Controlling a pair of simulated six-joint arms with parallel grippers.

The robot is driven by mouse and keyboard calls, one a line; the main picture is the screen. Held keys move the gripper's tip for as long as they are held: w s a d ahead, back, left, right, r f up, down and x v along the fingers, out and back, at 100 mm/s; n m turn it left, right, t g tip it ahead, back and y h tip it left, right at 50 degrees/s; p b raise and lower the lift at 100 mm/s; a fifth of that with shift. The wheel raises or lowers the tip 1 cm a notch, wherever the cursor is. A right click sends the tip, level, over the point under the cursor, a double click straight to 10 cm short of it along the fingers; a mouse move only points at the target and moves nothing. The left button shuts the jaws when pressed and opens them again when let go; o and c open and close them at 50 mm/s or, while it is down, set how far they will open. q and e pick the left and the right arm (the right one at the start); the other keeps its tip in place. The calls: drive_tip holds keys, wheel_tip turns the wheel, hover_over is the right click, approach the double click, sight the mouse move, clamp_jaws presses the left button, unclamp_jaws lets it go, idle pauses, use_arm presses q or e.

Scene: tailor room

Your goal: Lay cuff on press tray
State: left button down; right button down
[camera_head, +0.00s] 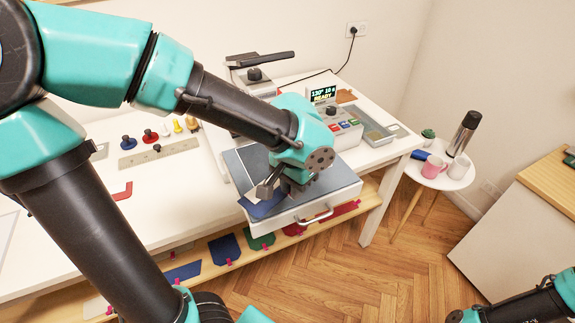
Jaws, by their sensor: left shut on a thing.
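A dark blue cuff piece (262,208) is at the front left of the grey press tray (335,180), which is pulled out from the press on the white table. My left gripper (268,191) is over the tray's left part and shut on the cuff. The cuff looks flat and reaches toward the tray's front edge; I cannot tell whether it touches the surface. My gripper and wrist hide part of the cuff and the tray's middle. My right arm shows only in part at the bottom right corner, with its gripper out of view.
The press (256,75) with its black lever stands behind the tray. A control box (323,95) reading READY is at its right. Coloured cloth pieces (224,248) lie on the shelf below. A small round table (440,178) holds mugs and a flask.

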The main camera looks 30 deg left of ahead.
use_arm(q)
drive_tip(key=s+d+f+m, duration=0.2)
drive_tip(key=s+d+m, duration=0.2)
drive_tip(key=d, duration=0.1)
drive_tip(key=shift+d, duration=0.25)
drive_tip(key=w+a, duration=0.2)
drive_tip(key=w, duration=0.2)
drive_tip(key=w+a+f, duration=0.1)
drive_tip(key=w+a, duration=0.2)
drive_tip(key=w, duration=0.1)
drive_tip(key=w+a, duration=0.2)
drive_tip(key=w, duration=0.2)
drive_tip(key=shift+w+a+f, duration=0.15)
drive_tip(key=shift+a, duration=0.2)
drive_tip(key=shift+w+a+f, duration=0.1)
drive_tip(key=shift+w+a, duration=0.15)
drive_tip(key=shift+w, duration=0.2)
drive_tip(key=shift+w+a+f, duration=0.1)
drive_tip(key=shift+w+f, duration=0.05)
drive_tip(key=shift+f, duration=1.6)
drive_tip(key=shift+f, duration=0.2)
